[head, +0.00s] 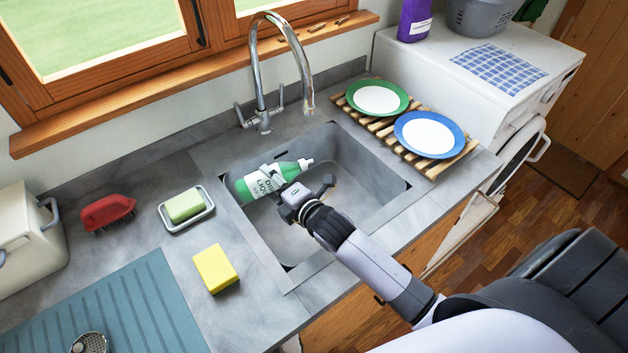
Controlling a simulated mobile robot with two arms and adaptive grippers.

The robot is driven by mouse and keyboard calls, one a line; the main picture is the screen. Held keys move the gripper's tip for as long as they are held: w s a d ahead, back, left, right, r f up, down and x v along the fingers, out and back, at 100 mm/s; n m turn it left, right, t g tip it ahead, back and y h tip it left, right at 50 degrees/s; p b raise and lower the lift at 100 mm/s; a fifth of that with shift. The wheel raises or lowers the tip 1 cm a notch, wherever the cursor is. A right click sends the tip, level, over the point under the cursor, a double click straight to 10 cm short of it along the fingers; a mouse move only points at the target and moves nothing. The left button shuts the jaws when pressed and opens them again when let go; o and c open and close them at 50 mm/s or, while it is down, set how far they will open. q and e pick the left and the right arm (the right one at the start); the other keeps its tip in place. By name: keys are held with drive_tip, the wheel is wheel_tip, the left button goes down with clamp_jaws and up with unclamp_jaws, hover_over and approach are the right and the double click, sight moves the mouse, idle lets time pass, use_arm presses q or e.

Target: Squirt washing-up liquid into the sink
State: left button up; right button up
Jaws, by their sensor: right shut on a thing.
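The green washing-up liquid bottle (256,182) lies tilted almost on its side in my right gripper (281,180), with its white nozzle pointing right. My right gripper is shut around the bottle's middle, and the fingers partly hide the label. Bottle and gripper are over the grey sink (375,187), above its left part. I cannot see any liquid coming out. The basin shows no dishes in its visible part; the arm hides some of it. My left gripper is not in view.
A curved tap (262,80) stands behind the sink. A wooden rack (459,158) with two plates is at its right. A yellow sponge (216,268), green soap (185,205) in a dish and a red brush (107,212) lie on the left counter.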

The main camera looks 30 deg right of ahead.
drive_tip(key=shift+r, duration=0.25)
idle(0.3)
drive_tip(key=shift+f+m+y+b, duration=0.4)
drive_tip(key=shift+f+m+b, duration=0.05)
drive_tip(key=shift+m, duration=0.15)
idle(3.4)
